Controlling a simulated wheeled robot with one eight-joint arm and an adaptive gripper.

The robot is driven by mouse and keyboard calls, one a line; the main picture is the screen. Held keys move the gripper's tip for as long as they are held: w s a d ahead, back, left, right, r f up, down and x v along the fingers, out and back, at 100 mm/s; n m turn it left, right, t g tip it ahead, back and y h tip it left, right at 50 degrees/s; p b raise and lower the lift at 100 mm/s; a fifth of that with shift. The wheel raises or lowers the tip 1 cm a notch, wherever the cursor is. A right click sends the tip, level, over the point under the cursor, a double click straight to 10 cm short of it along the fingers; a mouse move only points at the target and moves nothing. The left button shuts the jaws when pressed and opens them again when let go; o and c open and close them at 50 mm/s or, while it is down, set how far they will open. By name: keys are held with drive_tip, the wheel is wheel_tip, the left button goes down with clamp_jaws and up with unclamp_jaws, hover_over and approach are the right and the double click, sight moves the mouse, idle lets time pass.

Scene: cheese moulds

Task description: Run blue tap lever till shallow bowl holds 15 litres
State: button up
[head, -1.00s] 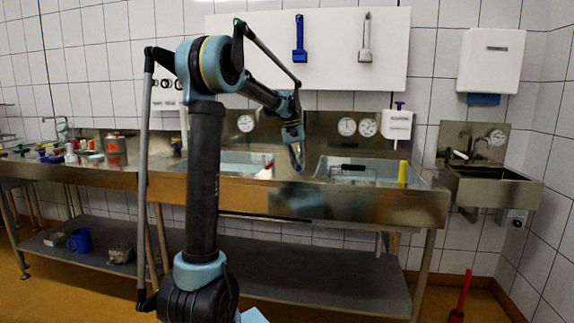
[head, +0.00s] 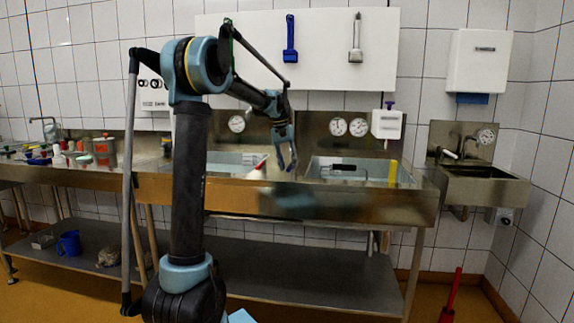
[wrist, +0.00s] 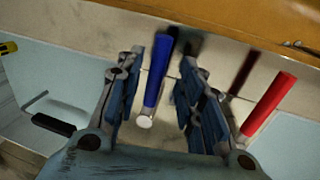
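My gripper (wrist: 165,95) is open in the wrist view, one finger on each side of the blue tap lever (wrist: 157,72), with a gap to each. The lever has a pale round end. A red lever (wrist: 268,105) stands to the right, outside the fingers. In the head view my gripper (head: 284,160) is over the counter between two basins; I cannot make out the blue lever there. The left basin (head: 222,160) and right basin (head: 377,168) are pale blue inside. I cannot tell which is the shallow bowl, nor its water level.
Round gauges hang behind the basins, one at left (head: 237,123) and a pair at right (head: 337,126). A black-handled tool (head: 345,167) and a yellow object (head: 392,173) are at the right basin. Bottles (head: 104,150) crowd the left counter. A hand sink (head: 485,185) is at right.

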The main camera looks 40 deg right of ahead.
drive_tip(key=shift+r, duration=0.1)
wheel_tip(320, 180, up, 12)
drive_tip(key=w+a, duration=0.1)
drive_tip(key=w, duration=0.1)
drive_tip(key=shift+a+f, duration=0.25)
idle(1.8)
